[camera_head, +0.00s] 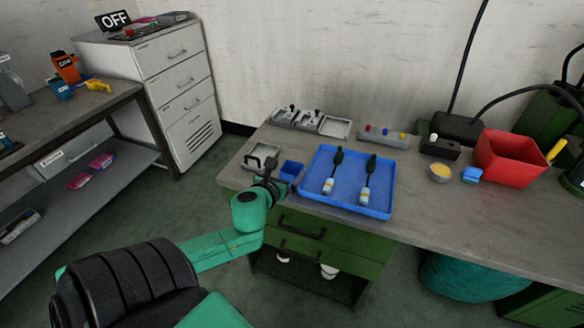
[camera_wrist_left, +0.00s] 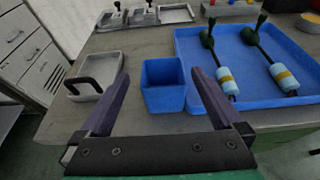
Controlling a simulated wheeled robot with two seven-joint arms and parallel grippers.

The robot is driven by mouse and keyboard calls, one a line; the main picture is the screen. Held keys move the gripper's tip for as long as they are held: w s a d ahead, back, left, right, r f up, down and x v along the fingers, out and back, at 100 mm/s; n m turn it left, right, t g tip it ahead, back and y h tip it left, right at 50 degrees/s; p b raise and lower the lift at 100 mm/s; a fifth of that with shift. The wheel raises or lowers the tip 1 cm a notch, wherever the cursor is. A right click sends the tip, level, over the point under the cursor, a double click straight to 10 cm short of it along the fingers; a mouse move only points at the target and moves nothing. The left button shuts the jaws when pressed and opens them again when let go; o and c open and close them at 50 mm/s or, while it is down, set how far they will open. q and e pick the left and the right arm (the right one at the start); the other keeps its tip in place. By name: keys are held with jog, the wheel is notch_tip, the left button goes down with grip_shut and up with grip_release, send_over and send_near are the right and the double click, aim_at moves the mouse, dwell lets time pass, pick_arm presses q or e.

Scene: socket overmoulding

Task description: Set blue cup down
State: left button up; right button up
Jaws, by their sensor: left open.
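The blue cup (camera_head: 291,172) stands upright on the workbench, just left of the blue tray. In the left wrist view the cup (camera_wrist_left: 164,86) is square, looks empty inside, and sits between and a little beyond my fingers. My left gripper (camera_head: 270,180) is open; in the left wrist view its two dark fingers (camera_wrist_left: 160,82) are spread wide, one on each side of the cup, with gaps showing. The lower front of the cup is in plain view there. My right gripper is in neither view.
The blue tray (camera_head: 336,197) holds two dark-green-handled tools (camera_head: 368,178) with pale blue and yellow bands. A grey tray with a black handle (camera_wrist_left: 93,90) lies left of the cup. A red bin (camera_head: 508,158) stands at the right. Bare bench (camera_head: 440,215) lies right of the blue tray.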

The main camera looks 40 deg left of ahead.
aim_at(295, 165)
pick_arm(q)
jog(key=x, duration=0.7)
jog(key=shift+w+d+f, duration=0.1)
jog(key=shift+w+f, duration=0.2)
jog(key=shift+f, duration=0.15)
jog(key=shift+s+r, duration=0.1)
jog(key=c, duration=1.4)
